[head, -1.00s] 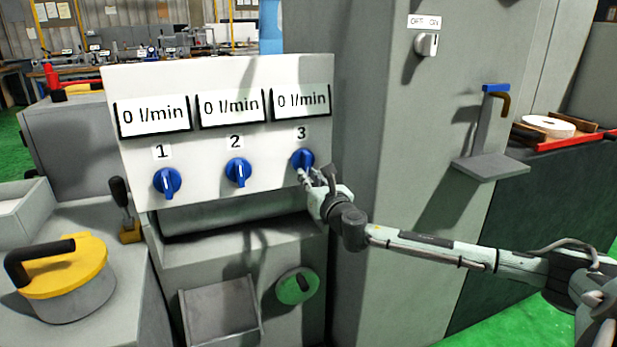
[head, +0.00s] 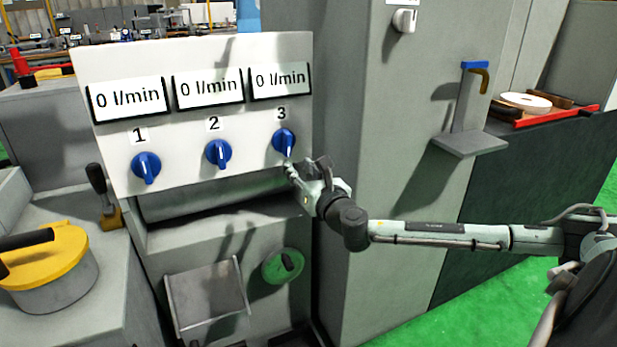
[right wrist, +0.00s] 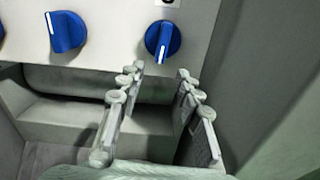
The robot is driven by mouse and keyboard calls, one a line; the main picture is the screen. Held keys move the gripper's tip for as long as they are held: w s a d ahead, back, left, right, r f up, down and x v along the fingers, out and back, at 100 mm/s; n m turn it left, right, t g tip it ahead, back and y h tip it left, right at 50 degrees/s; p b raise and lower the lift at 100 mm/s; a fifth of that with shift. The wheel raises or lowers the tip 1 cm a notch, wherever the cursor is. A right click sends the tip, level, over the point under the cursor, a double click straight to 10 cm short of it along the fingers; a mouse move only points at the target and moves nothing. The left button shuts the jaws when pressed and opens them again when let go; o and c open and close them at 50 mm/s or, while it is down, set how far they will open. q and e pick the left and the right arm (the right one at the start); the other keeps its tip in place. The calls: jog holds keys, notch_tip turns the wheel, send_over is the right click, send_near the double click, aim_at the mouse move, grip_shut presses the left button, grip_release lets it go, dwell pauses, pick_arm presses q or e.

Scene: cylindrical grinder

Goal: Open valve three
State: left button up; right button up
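Valve three (head: 284,142) is the blue knob under the label 3, at the right end of a row of three on the white panel. Its white line points roughly down, and the display above it (head: 279,81) reads 0 l/min. It also shows in the right wrist view (right wrist: 162,41), just beyond my fingertips. My right gripper (head: 294,168) is just below and to the right of the knob. In the right wrist view my right gripper (right wrist: 160,71) has its fingers apart with nothing between them. My left gripper is out of view.
Blue knobs one (head: 146,167) and two (head: 218,153) sit left of valve three, both displays at 0 l/min. A grey machine column (head: 375,130) stands right of the panel, with an off/on switch (head: 405,20). A green handwheel (head: 283,266) is below.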

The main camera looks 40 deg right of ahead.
jog(key=v, duration=0.5)
jog(key=shift+s+a, duration=0.1)
jog(key=shift+s, duration=0.15)
jog(key=s+d+f+m+g, duration=0.1)
jog(key=s+f+m+g, duration=0.2)
jog(key=f+m, duration=0.5)
jog(key=s+f+m+g+h, duration=0.1)
jog(key=s+f+m+g, duration=0.15)
jog(key=f, duration=0.95)
jog(key=s+d+f+m+g, duration=0.1)
jog(key=s+f+m+g, duration=0.15)
jog(key=f+m, duration=0.55)
jog(key=s+a+f+m+g+y, duration=0.1)
jog(key=s+a+f+m+g, duration=0.1)
jog(key=s+a+f+m, duration=0.2)
jog(key=s+a+f+m+g+y, duration=0.1)
jog(key=s+a+f+m+g, duration=0.2)
jog(key=s+f, duration=0.7)
jog(key=s+a+f+m+g+y, duration=0.1)
jog(key=s+a+f+m, duration=0.3)
jog(key=f, duration=0.6)
jog(key=s+a+g, duration=0.1)
jog(key=s+a, duration=0.1)
jog(key=a, duration=0.1)
jog(key=shift+s+f+m+y, duration=0.2)
jog(key=shift+s+m+y, duration=0.15)
jog(key=shift+s+y, duration=0.05)
